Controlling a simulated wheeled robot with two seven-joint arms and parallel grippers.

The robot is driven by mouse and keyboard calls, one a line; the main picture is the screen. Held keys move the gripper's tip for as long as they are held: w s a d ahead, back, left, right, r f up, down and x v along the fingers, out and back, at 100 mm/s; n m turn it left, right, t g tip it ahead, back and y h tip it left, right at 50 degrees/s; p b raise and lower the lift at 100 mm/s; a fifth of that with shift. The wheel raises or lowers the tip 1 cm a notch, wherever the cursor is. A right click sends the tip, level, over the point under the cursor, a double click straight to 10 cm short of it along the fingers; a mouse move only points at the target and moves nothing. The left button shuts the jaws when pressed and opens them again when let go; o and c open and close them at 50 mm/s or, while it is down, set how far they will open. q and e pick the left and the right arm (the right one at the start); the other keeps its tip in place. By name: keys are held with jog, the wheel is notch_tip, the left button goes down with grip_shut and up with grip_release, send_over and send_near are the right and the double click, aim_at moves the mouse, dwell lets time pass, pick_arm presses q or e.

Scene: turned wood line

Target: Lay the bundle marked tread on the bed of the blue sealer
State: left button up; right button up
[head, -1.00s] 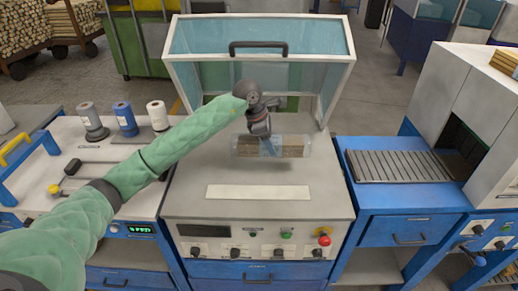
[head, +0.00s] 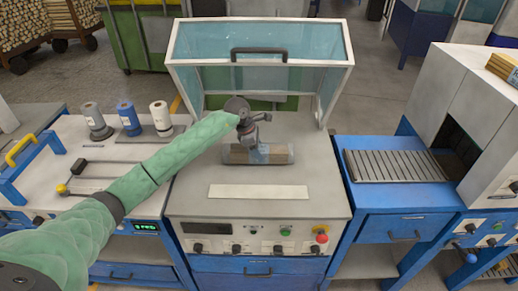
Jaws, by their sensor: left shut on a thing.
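The blue sealer (head: 310,205) stands in the middle of the head view with a pale grey bed, and its clear hinged lid (head: 215,45) is raised. A bundle of wooden pieces (head: 278,155) in clear wrap is at the middle of the bed, lengthwise across the picture. I cannot read any mark on it. My left gripper (head: 259,153) is shut on the bundle from above and hides part of it. The bundle is at or very close to the bed; I cannot tell whether it touches. My right gripper is not in view.
A pale strip (head: 258,192) lies across the bed's front, above a panel with a red button (head: 321,238). At left is a bench with several spools (head: 128,118) and a blue-framed tool. At right is a roller conveyor (head: 395,165) leading into a grey housing.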

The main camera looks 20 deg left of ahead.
pick_arm(q)
jog(key=shift+f, duration=0.15)
jog(key=shift+f, duration=0.15)
jog(key=o, duration=1.2)
